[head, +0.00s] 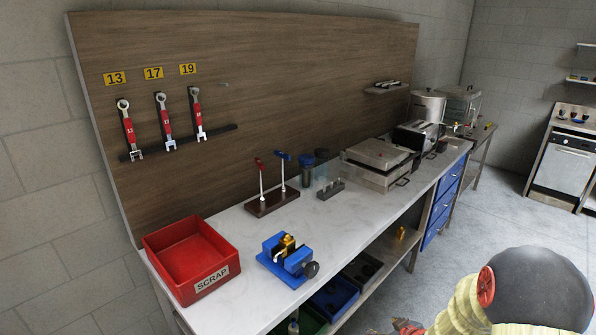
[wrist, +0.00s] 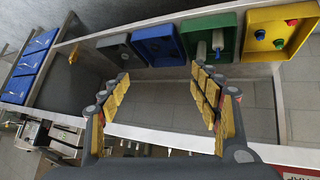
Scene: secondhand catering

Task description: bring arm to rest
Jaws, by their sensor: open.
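My gripper (wrist: 160,82) shows in the wrist view with its two yellow-padded fingers spread wide apart and nothing between them. Its tips point toward the lower shelf with coloured bins, and I cannot tell the distance to it. In the head view, part of my arm (head: 525,290) shows at the bottom right, in front of the bench and over the floor; the gripper's fingers cannot be made out there.
The white-topped bench (head: 225,237) carries a red scrap box (head: 170,238), a blue vise (head: 272,265) and a steel appliance (head: 375,160). Blue (wrist: 155,47), green (wrist: 230,38) and yellow (wrist: 258,42) bins sit on the lower shelf. Floor to the right is clear.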

